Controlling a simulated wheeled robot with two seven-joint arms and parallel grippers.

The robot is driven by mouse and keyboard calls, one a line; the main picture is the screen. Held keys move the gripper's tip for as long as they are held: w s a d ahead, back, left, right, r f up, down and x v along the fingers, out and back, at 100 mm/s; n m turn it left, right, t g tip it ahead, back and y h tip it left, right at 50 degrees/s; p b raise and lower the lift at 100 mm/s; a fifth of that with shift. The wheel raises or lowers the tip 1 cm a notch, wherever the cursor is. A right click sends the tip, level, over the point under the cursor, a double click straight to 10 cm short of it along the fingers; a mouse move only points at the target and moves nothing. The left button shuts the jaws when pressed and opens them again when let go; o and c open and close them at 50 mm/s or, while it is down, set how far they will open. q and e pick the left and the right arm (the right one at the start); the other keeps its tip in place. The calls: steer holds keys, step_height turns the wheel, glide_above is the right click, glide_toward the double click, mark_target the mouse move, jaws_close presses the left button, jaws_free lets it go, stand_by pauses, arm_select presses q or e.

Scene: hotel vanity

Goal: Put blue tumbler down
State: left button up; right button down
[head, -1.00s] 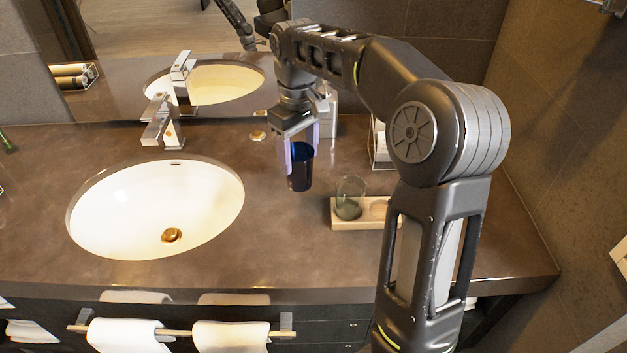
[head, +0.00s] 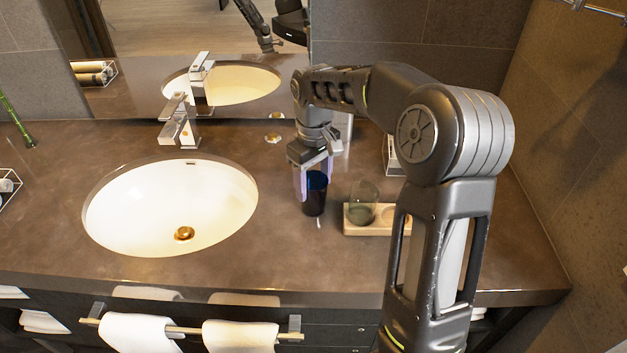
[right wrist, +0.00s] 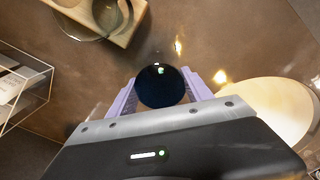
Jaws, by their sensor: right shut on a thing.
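The dark blue tumbler (head: 315,196) is upright over the brown counter between the sink and the wooden tray. My right gripper (head: 316,182) is shut on it from above, with a pale finger on each side. In the right wrist view the tumbler (right wrist: 162,86) shows as a dark round shape between the two lilac fingers of the right gripper (right wrist: 163,92). I cannot tell whether its base touches the counter. My left gripper is not in view.
A wooden tray (head: 357,228) holds a greenish clear glass (head: 362,205) just right of the tumbler. The white sink (head: 130,205) and its faucet (head: 180,125) are to the left. Bare counter (head: 290,255) lies in front of the tumbler. A clear box (right wrist: 22,85) stands nearby.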

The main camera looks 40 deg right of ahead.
steer(key=shift+f, duration=0.1)
steer(key=c, duration=0.9)
jaws_free()
steer(key=shift+f, duration=0.1)
steer(key=o, duration=0.5)
steer(key=shift+c, duration=0.2)
steer(key=shift+r, duration=0.2)
step_height(320, 180, up, 12)
steer(key=p, duration=0.2)
